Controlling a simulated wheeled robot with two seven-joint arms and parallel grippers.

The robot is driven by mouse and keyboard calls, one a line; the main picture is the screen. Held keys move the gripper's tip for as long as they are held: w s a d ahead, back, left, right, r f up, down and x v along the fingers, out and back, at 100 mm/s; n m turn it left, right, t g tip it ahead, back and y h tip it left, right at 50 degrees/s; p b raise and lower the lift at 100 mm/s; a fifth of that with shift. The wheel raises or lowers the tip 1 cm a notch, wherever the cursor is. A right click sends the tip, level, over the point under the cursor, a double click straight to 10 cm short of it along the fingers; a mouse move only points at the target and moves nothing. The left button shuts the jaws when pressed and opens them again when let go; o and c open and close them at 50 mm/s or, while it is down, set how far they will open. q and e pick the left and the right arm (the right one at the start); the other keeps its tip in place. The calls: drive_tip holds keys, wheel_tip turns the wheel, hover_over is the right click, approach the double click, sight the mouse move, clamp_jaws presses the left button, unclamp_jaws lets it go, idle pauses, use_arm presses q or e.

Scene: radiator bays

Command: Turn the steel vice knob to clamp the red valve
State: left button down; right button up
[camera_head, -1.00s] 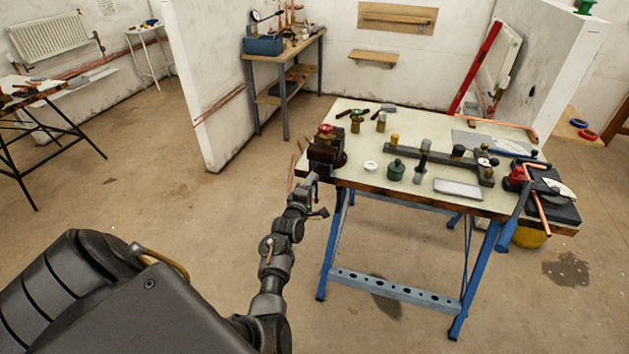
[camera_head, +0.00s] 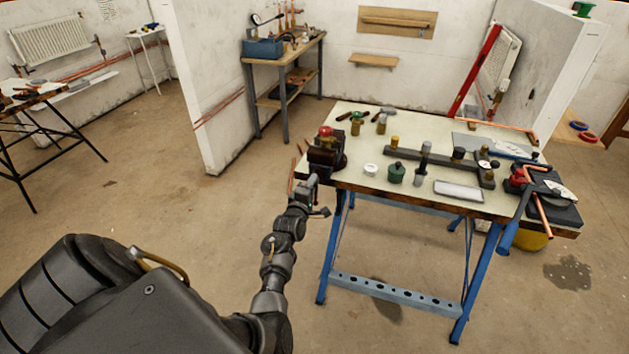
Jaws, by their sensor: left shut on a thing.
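The dark vice (camera_head: 327,158) sits on the near left corner of the workbench. The red valve (camera_head: 326,131) shows at the top of the vice, upright between its jaws as far as I can see. My left gripper (camera_head: 312,181) reaches up to the near side of the vice, just off the bench edge. It is shut on the vice knob, which is mostly hidden by the fingers. How tightly the jaws press on the valve cannot be seen. My right gripper is not in view.
The workbench (camera_head: 365,182) has blue legs. It carries a green pot (camera_head: 396,173), a white cap (camera_head: 370,170), a long dark bar (camera_head: 430,159), a metal tray (camera_head: 458,190) and several brass fittings. A side table (camera_head: 317,44) stands behind. The floor left of the bench is clear.

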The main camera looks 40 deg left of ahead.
use_arm(q)
drive_tip(key=m+p, duration=0.1)
drive_tip(key=m, duration=1.4)
drive_tip(key=m+p, duration=0.2)
drive_tip(key=m, duration=1.3)
drive_tip(key=shift+f+m, duration=0.2)
drive_tip(key=shift+m, duration=0.2)
drive_tip(key=c, duration=1.4)
unclamp_jaws()
drive_tip(key=shift+o, duration=0.6)
drive_tip(key=shift+s+r, duration=0.1)
drive_tip(key=shift+r, duration=0.1)
